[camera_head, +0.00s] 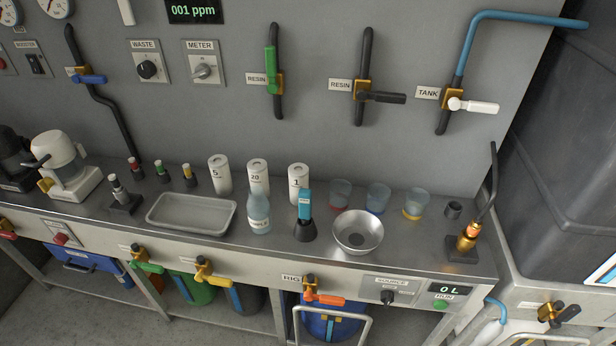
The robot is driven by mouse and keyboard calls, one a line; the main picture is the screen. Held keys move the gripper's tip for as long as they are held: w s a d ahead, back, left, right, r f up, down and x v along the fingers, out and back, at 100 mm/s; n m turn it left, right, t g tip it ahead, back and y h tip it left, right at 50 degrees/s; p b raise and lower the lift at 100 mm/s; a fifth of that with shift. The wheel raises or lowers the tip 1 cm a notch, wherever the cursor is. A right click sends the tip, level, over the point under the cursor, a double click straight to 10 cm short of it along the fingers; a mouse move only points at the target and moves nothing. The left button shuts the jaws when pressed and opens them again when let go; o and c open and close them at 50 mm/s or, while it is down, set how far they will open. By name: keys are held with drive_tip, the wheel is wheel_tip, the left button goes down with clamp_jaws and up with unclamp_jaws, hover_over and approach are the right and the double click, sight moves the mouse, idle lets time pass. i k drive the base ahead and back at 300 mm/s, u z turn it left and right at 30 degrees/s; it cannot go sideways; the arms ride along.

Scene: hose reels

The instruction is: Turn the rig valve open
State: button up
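The rig valve (325,299) is below the front edge of the bench, right of a label reading RIG (291,278). It has a brass body and an orange-red lever that lies nearly level, pointing right. Nothing touches the lever. A blue drum (332,326) stands beneath it, with a pale bar frame in front. My gripper is not in view.
The bench (190,242) holds a metal tray, bottle, bowl and cups. A green-handled valve (149,267) and a yellow-handled valve (217,279) sit left of the rig valve. A source knob (388,297) and display (452,289) sit right.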

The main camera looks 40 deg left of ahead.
sight(308, 296)
drive_tip(key=z, duration=0.25)
drive_tip(key=k, duration=1.2)
drive_tip(key=u, duration=1.3)
